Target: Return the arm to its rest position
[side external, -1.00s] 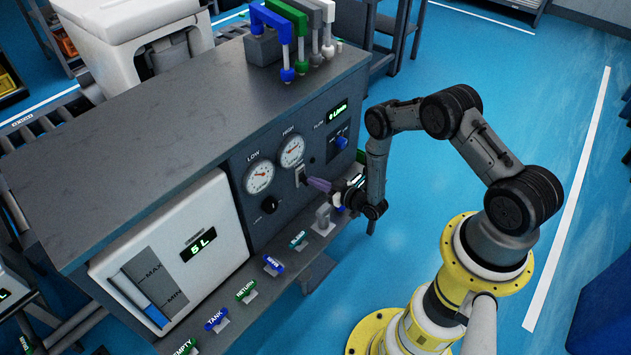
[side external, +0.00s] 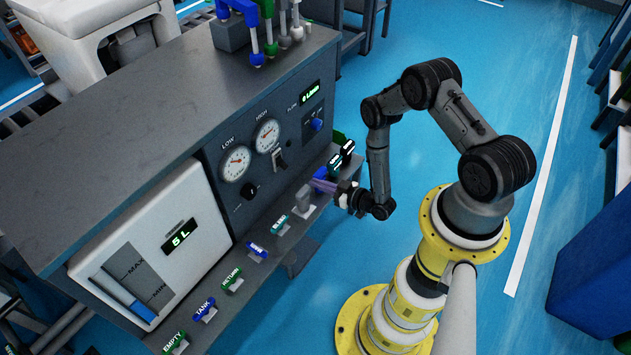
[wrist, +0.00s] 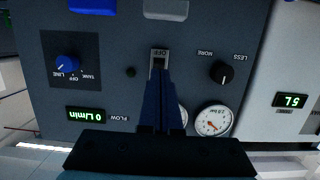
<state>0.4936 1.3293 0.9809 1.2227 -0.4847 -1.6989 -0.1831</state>
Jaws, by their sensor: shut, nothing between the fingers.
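My gripper (side external: 316,184) is in front of the grey test panel (side external: 213,140), apart from it, its fingers pointing at the panel. Its two fingers are together with nothing between them; they also show in the wrist view (wrist: 160,82). A toggle switch (side external: 279,160) sits below the two gauges, a short way from the fingertips.
A row of labelled valve tags, such as RETURN (side external: 232,279), lines the panel's lower ledge near my gripper. The dials (side external: 236,163) and the blue selector knob (wrist: 67,64) stick out from the panel. Open blue floor (side external: 440,140) lies behind my arm.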

